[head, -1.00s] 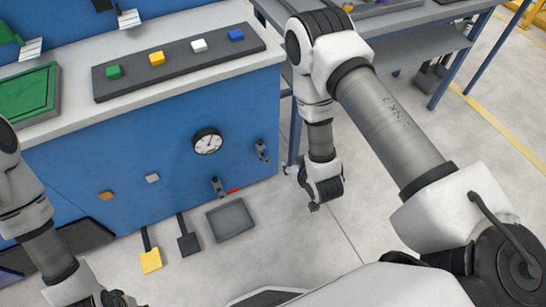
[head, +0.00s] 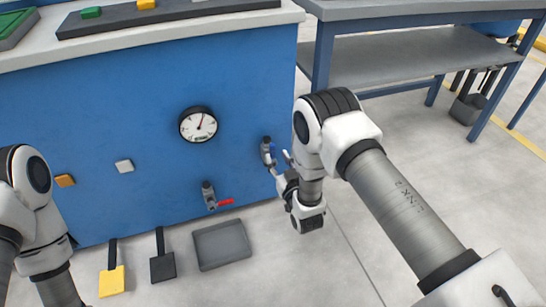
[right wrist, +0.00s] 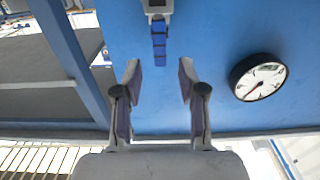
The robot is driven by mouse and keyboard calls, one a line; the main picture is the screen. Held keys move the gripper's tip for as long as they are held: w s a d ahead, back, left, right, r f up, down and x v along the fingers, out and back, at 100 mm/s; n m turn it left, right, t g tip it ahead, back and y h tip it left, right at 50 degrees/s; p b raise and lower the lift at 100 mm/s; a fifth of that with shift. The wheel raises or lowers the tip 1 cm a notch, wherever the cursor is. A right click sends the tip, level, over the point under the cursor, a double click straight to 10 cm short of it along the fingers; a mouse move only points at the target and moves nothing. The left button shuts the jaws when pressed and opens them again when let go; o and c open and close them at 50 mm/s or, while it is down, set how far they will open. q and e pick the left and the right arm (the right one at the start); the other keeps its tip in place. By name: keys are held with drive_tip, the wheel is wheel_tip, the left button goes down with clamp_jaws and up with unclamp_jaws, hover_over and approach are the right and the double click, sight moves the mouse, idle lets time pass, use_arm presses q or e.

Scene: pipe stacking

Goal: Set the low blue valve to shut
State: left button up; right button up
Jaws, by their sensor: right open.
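The low blue valve (head: 268,150) is on the right part of the blue cabinet front. In the right wrist view its blue lever (right wrist: 160,42) lies in line with the grey valve body, at top centre. My right gripper (head: 280,163) is close to this valve in the head view, partly hidden by its own arm. In the right wrist view my right gripper (right wrist: 160,76) is open and empty. The lever's end lies between and just beyond its fingertips, with no contact visible. My left gripper is out of view; only my left arm shows.
A second valve with a red lever (head: 224,202) sits lower and to the left. A round gauge (head: 198,124) is above it. A grey tray (head: 222,245), yellow pedal (head: 112,282) and black pedal (head: 163,267) are at the cabinet's foot. A workbench (head: 400,62) stands behind right.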

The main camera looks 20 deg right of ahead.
sight(273, 150)
drive_tip(key=w+b, duration=0.1)
drive_tip(key=w, duration=0.3)
drive_tip(key=shift+w+a+f+b, duration=0.1)
drive_tip(key=shift+w+f+b, duration=0.05)
drive_tip(key=shift+w+b, duration=0.25)
drive_tip(key=shift+w, duration=0.35)
clamp_jaws()
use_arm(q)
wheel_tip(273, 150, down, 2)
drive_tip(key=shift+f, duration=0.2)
